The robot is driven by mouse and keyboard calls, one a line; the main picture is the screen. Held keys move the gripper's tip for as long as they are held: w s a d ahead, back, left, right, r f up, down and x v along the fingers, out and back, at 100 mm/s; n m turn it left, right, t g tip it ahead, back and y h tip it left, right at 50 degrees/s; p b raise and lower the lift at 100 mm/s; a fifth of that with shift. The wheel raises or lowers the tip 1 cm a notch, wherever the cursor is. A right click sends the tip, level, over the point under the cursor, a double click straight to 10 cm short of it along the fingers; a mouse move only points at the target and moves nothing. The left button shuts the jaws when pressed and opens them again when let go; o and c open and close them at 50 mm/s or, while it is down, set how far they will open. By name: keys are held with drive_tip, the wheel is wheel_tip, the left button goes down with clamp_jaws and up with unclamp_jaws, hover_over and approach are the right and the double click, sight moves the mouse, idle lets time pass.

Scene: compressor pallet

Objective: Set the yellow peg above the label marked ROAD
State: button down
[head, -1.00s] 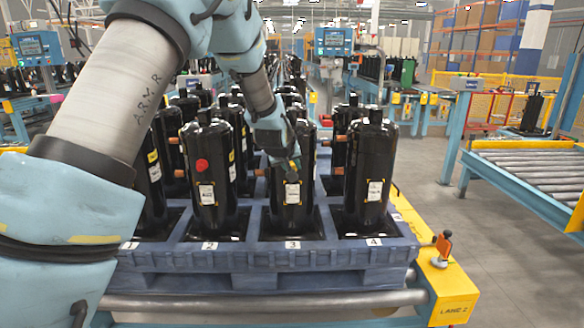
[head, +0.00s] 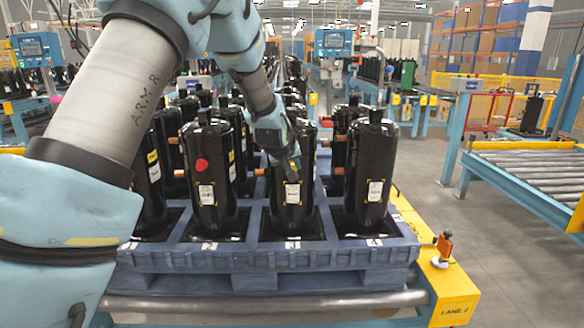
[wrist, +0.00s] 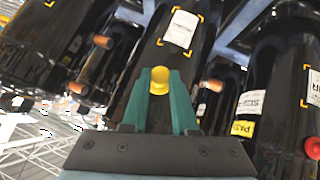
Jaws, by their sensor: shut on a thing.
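My gripper (wrist: 159,98) has green fingers shut on the yellow peg (wrist: 159,80), whose round yellow end shows between the fingertips. In the head view my gripper (head: 294,166) is at the front of a black compressor (head: 292,214), just above its white label (head: 292,193). The same compressor fills the middle of the wrist view, with its white label (wrist: 180,28) near the top. I cannot read ROAD on any label. I cannot tell whether the peg touches the compressor. The peg is not clearly visible in the head view.
The compressors stand in rows on a blue pallet (head: 262,262). The compressor on the left (head: 210,215) has a red round cap (head: 201,165) and a label; another labelled one (head: 368,165) stands right. Copper stubs (wrist: 102,41) stick out close to my fingers. A roller conveyor (head: 530,170) is at right.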

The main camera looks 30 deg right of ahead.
drive_tip(key=shift+w+d, duration=0.3)
drive_tip(key=shift+w, duration=0.3)
idle(0.6)
drive_tip(key=c, duration=0.6)
unclamp_jaws()
